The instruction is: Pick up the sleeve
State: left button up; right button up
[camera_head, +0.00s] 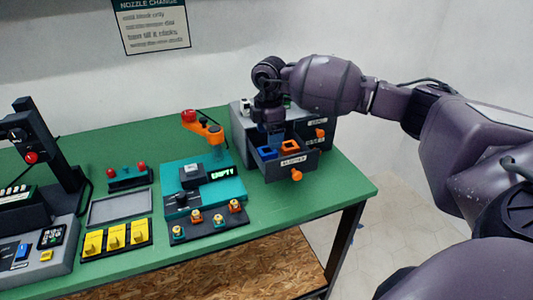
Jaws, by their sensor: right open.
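An open drawer (289,168) with a label and an orange knob sticks out of a grey drawer unit (240,134) at the right end of the green table. In it are a blue hollow square piece (267,153) and an orange one (290,147). I cannot tell for sure which is the sleeve. My right gripper (270,137) points down over the back of the drawer, just behind the blue piece. It is open; its fingertips are small and partly hidden, and I see nothing held. My left gripper is out of view.
A teal device (203,186) with a lit display and an orange arm (203,127) stands left of the drawer. In front is a rack of several small nozzles (209,222). Farther left are yellow blocks (115,237), an empty grey tray (118,207) and a printer (35,200).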

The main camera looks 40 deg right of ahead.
jog(key=shift+f, duration=0.2)
jog(key=f, duration=0.4)
jog(key=shift+w+a+f+b, duration=0.1)
jog(key=shift+a+f+b, duration=0.2)
jog(key=shift+f, duration=0.05)
jog(key=c, duration=1)
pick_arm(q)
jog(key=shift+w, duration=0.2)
pick_arm(e)
jog(key=shift+r, duration=0.1)
jog(key=shift+r, duration=0.1)
